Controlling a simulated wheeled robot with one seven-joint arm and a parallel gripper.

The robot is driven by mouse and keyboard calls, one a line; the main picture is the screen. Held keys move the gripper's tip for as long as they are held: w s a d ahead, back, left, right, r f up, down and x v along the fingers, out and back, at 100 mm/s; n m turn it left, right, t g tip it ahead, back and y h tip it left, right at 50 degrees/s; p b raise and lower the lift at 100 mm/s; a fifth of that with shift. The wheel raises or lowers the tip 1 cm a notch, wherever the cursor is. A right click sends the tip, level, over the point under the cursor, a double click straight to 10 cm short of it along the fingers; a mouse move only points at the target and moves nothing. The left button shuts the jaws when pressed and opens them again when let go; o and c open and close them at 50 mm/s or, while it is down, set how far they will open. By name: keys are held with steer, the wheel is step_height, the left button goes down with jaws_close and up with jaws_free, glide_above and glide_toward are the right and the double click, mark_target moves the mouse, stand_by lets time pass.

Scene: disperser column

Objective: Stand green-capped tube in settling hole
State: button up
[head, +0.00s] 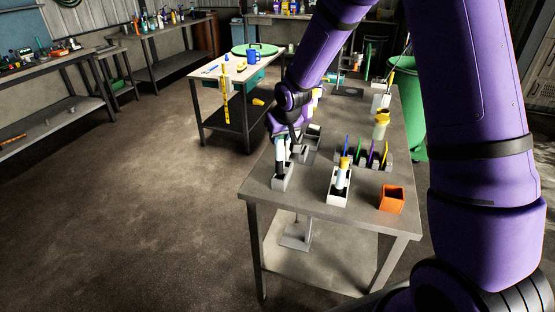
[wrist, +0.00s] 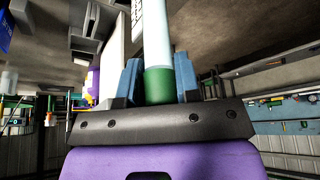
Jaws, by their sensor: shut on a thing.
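My gripper (head: 281,138) points down over the near left part of the workbench. In the wrist view its blue fingers (wrist: 158,82) are shut on the green-capped tube (wrist: 155,38), close around its green cap. The tube has a pale body with dark print. In the head view the tube (head: 280,156) hangs roughly upright at a grey-white block (head: 282,182) near the bench's left edge. Its lower end meets the block's top in the picture; I cannot tell how deep it sits. The hole itself is hidden.
A white holder (head: 339,192) with a yellow-capped tube (head: 343,170) stands to the right, then an orange open box (head: 391,199). Behind are a rack of coloured upright pieces (head: 362,155) and a yellow-lidded jar (head: 381,122). The bench's front edge (head: 320,212) is close.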

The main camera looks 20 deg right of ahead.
mark_target(279, 152)
steer(key=shift+f, duration=3.1)
steer(key=o, duration=0.9)
